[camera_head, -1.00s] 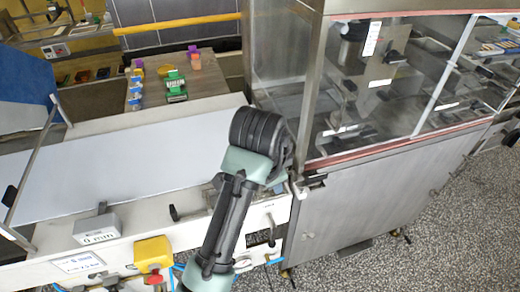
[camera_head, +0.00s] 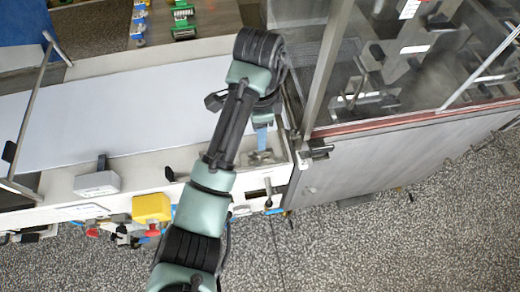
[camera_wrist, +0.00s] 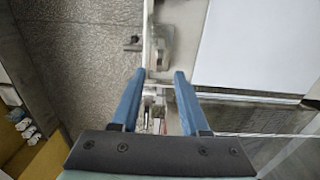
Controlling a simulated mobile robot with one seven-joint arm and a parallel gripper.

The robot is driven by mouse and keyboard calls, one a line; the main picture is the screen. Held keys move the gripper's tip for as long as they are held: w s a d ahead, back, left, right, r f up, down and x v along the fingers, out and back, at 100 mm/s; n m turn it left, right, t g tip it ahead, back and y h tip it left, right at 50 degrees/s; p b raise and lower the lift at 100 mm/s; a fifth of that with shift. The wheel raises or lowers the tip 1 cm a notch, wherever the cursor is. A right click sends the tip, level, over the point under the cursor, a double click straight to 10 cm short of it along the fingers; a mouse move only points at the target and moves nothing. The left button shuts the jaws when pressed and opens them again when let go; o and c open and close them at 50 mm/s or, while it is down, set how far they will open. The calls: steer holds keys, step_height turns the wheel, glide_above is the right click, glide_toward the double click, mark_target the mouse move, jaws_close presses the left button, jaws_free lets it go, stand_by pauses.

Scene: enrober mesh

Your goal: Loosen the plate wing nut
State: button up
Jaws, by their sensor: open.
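My gripper (camera_wrist: 159,74) is open and empty; its two blue fingers also show in the head view (camera_head: 262,140), pointing down over the right end of the conveyor frame. A small grey metal plate or bracket (camera_head: 262,158) lies on that frame end, just below the fingers. In the wrist view a rounded grey metal fitting (camera_wrist: 163,48) stands on the frame just beyond the fingertips, with a gap between. A wing nut cannot be told apart clearly in either view; it may be part of this fitting.
The white conveyor belt (camera_head: 110,115) lies left of the arm. A glazed steel cabinet (camera_head: 390,160) stands close on the right. A black lever (camera_head: 268,192) is on the frame's front. A yellow box with a red button (camera_head: 152,208) is at front left. Speckled floor (camera_head: 420,230) is open in front.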

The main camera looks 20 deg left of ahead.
mark_target(259, 153)
steer(key=f+b, duration=0.1)
steer(key=f, duration=0.1)
steer(key=f+b, duration=0.2)
steer(key=f, duration=0.1)
steer(key=shift+s+f, duration=0.25)
steer(key=shift+f, duration=0.1)
steer(key=shift+w+f+p, duration=0.15)
steer(key=shift+f+p, duration=0.15)
steer(key=shift+f, duration=0.65)
jaws_close()
